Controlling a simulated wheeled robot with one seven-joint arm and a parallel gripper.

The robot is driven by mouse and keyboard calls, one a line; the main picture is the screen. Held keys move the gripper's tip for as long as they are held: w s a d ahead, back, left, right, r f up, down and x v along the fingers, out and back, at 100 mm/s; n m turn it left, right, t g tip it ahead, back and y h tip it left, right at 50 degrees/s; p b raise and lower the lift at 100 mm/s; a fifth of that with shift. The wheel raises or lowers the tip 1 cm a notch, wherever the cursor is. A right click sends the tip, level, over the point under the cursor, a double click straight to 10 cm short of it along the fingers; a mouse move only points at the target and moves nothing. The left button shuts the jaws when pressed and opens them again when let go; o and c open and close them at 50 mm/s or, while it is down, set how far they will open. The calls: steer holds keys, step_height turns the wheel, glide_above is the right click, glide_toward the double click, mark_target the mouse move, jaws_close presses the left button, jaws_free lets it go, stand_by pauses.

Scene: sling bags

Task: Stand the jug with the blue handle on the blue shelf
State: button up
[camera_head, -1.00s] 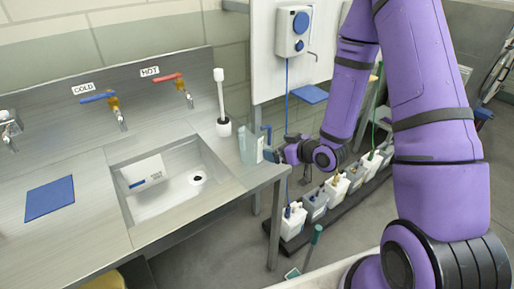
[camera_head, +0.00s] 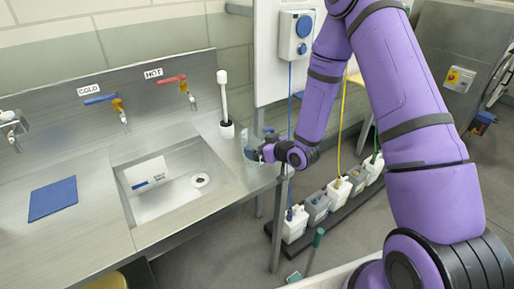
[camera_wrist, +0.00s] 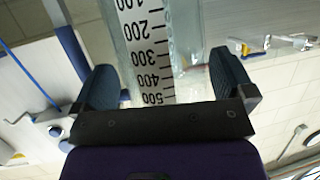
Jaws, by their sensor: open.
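The clear measuring jug (camera_head: 250,147) stands on the steel counter's right end, to the right of the sink. Its blue handle (camera_head: 268,131) shows beside it, partly hidden. My gripper (camera_head: 262,153) is at the jug's near right side. In the wrist view my gripper (camera_wrist: 163,85) is open, and the jug (camera_wrist: 150,35) with its black number scale lies between the two fingers. Gaps to the fingers are hard to judge. A dark blue strip at the left there could be the handle; I cannot tell. The blue shelf on the white board is mostly hidden behind my arm.
The sink (camera_head: 170,185) holds a white card. A blue mat (camera_head: 52,199) lies on the counter's left.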

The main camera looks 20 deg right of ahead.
steer(key=shift+w+a+f, duration=0.25)
steer(key=shift+w+a, duration=0.05)
steer(key=shift+w, duration=0.25)
steer(key=c, duration=0.7)
steer(key=shift+r, duration=0.1)
